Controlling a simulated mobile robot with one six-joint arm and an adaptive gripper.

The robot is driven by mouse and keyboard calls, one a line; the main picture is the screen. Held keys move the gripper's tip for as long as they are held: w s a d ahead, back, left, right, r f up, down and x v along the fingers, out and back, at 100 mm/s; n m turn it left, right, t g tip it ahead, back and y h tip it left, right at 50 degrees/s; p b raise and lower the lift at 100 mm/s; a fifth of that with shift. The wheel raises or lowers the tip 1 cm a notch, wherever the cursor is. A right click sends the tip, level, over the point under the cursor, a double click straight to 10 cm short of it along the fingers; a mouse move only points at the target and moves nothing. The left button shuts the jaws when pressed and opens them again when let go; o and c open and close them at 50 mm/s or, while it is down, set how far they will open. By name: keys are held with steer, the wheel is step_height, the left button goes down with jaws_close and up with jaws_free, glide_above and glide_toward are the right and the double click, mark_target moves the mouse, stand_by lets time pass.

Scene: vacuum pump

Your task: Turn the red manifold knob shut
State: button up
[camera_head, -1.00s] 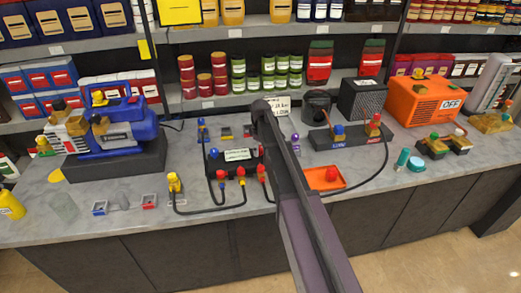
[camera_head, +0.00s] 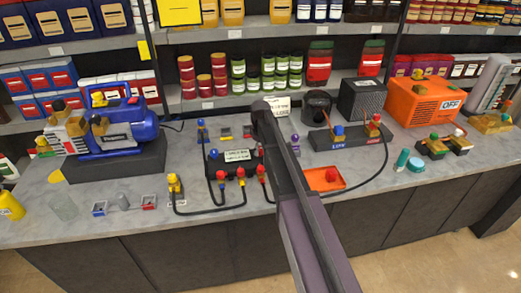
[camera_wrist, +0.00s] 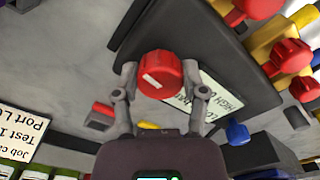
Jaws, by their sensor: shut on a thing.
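The red manifold knob (camera_wrist: 160,75) shows in the wrist view, round with a short white mark on its face. It sits at the edge of the black manifold block (camera_wrist: 205,45), which bears a white label. My gripper (camera_wrist: 159,80) has one finger on each side of the knob and is shut on it. In the head view the manifold block (camera_head: 220,168) lies left of my arm. My arm hides the gripped knob and my fingertips there. The knob's exact valve position cannot be told.
Red and yellow hose fittings (camera_wrist: 291,56) crowd the block's right in the wrist view. In the head view, black hoses (camera_head: 210,211) lie in front of the block. An orange tray (camera_head: 326,179) and a black stand (camera_head: 349,136) with blue and red fittings are right of my arm.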

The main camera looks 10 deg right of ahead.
steer(key=m, duration=0.4)
steer(key=shift+s, duration=0.1)
steer(key=m, duration=0.3)
steer(key=shift+a+m, duration=0.1)
steer(key=shift+m, duration=0.3)
steer(key=m, duration=0.4)
steer(key=shift+a+m, duration=0.1)
steer(key=shift+m, duration=2.1)
steer(key=o, duration=1.1)
steer(key=shift+o, duration=0.2)
steer(key=shift+n, duration=0.4)
